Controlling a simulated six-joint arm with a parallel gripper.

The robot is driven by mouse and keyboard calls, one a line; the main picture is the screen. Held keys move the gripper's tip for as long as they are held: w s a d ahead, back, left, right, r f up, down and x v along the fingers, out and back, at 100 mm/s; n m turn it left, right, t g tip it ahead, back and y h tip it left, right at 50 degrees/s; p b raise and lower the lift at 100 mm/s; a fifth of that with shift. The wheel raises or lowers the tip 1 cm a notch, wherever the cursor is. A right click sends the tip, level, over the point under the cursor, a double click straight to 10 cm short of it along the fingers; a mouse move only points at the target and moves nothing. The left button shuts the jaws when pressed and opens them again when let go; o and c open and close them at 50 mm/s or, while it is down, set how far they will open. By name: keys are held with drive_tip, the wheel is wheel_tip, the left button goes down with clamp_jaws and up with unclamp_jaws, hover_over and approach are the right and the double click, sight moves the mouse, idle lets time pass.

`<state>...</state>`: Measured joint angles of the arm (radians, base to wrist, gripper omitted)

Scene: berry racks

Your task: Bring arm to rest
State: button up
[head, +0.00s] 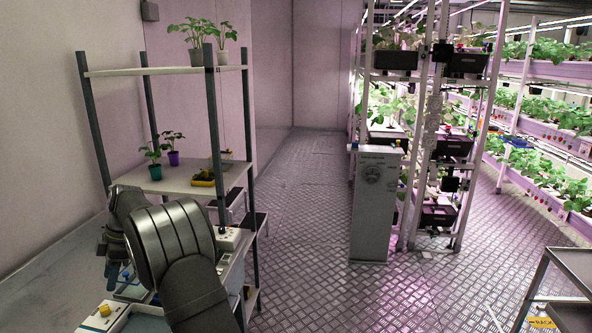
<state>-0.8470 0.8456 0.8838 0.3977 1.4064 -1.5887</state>
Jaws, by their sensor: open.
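My arm fills the lower left of the head view, its dark grey links bent in front of the shelf rack. What looks like my gripper (115,262) hangs at the left end of the arm, pointing down over the lower worktop, partly hidden and dark. It is open, and I see nothing held in it.
A shelf rack (150,71) with potted seedlings and a yellow tray (203,178) stands close around my arm. A white box (228,238) is right beside the arm. A plant rack (440,150) stands further right, a metal cart (570,262) at bottom right. The floor between is clear.

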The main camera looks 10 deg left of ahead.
sight(105, 307)
drive_tip(key=x, duration=0.8)
drive_tip(key=shift+s+a+f, duration=0.15)
drive_tip(key=shift+f, duration=0.2)
